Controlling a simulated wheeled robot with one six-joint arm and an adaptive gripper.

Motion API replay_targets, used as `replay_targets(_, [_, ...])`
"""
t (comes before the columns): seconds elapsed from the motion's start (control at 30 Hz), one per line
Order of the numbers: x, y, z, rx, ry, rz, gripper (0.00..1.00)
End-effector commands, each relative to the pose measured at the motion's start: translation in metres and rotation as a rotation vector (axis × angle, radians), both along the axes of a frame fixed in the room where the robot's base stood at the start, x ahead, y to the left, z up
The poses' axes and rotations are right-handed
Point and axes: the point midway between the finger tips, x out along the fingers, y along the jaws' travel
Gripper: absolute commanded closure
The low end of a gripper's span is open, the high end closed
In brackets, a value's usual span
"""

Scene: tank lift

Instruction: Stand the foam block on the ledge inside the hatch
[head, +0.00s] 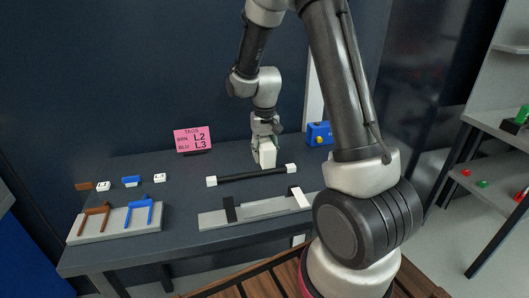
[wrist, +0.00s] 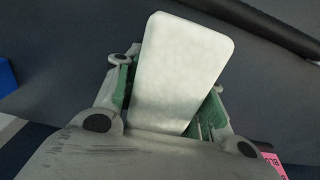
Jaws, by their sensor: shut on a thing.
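The foam block (head: 267,157) is a pale, whitish block with rounded corners. My gripper (head: 265,143) is shut on it over the back part of the dark table. In the wrist view the block (wrist: 182,65) sits tilted between the two green-padded fingers of my gripper (wrist: 168,105) and sticks out well beyond them. In the head view it hangs down from the gripper, just behind a black bar. Whether its lower end touches the table I cannot tell. I cannot make out the hatch or its ledge in either view.
A black bar with white ends (head: 250,175) lies in front of the block. A grey holder (head: 262,209) and a grey board with brown and blue handles (head: 112,224) stand nearer. A pink sign (head: 193,139) and a blue box (head: 319,134) stand behind. Shelves (head: 478,160) are at right.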

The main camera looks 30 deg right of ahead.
Motion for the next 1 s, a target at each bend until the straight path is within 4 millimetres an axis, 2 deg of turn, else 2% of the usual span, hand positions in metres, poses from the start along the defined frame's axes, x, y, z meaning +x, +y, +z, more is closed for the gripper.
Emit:
replay_targets(0.27, [0.0,0.0,-0.001,0.0,0.0,0.0,0.84])
replay_targets(0.3, [0.0,0.0,-0.002,0.0,0.0,0.0,0.59])
replay_targets(0.4, [0.0,0.0,-0.002,0.0,-0.001,0.0,0.41])
replay_targets(0.43, [0.0,0.0,-0.002,0.0,-0.001,0.0,0.39])
replay_targets(0.77, [0.0,0.0,0.001,0.0,-0.002,0.0,0.39])
replay_targets(0.87, [0.001,0.0,0.011,0.0,-0.003,0.0,0.39])
replay_targets(1.0, [0.001,0.0,0.038,0.0,-0.006,0.0,0.39])
